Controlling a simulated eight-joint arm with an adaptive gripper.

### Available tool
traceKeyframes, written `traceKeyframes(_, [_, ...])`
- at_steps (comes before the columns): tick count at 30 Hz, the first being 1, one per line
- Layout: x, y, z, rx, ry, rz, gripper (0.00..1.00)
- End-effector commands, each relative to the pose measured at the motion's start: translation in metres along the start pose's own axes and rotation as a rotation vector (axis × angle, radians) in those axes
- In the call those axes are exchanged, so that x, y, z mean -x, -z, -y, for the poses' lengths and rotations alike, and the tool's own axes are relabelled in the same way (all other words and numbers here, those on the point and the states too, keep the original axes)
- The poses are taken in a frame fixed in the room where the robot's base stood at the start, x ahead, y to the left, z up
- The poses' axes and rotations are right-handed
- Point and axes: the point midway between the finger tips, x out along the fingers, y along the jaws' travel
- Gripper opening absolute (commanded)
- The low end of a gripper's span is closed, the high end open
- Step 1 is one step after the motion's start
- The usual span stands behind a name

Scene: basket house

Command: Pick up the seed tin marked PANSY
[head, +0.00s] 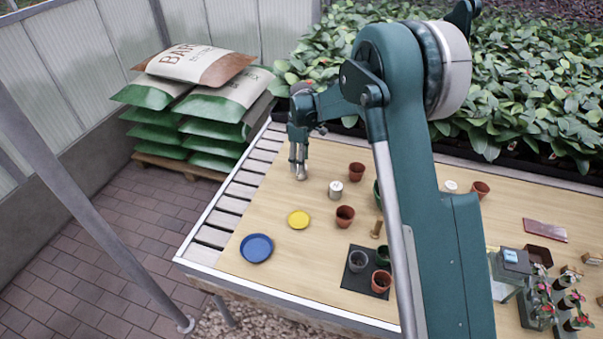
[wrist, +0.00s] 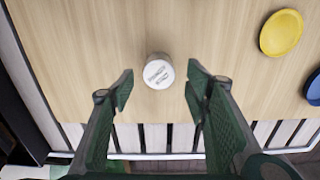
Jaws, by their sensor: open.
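A terracotta pot (head: 357,171) stands behind the nearer tin and another (head: 345,216) in front. A yellow saucer (head: 298,220) and a blue saucer (head: 256,248) lie nearer the front edge. A dark mat (head: 357,281) holds several pots. White slats (head: 238,190) edge the table's left side.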

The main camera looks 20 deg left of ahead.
Motion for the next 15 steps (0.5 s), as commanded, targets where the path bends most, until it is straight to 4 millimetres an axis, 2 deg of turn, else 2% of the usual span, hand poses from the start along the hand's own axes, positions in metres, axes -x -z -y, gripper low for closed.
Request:
traceKeyframes(3, [-0.0075,0.0,0.0,0.0,0.0,0.0,0.47])
traceKeyframes(15, [-0.0101,-0.0001,-0.0001,0.0,0.0,0.0,0.47])
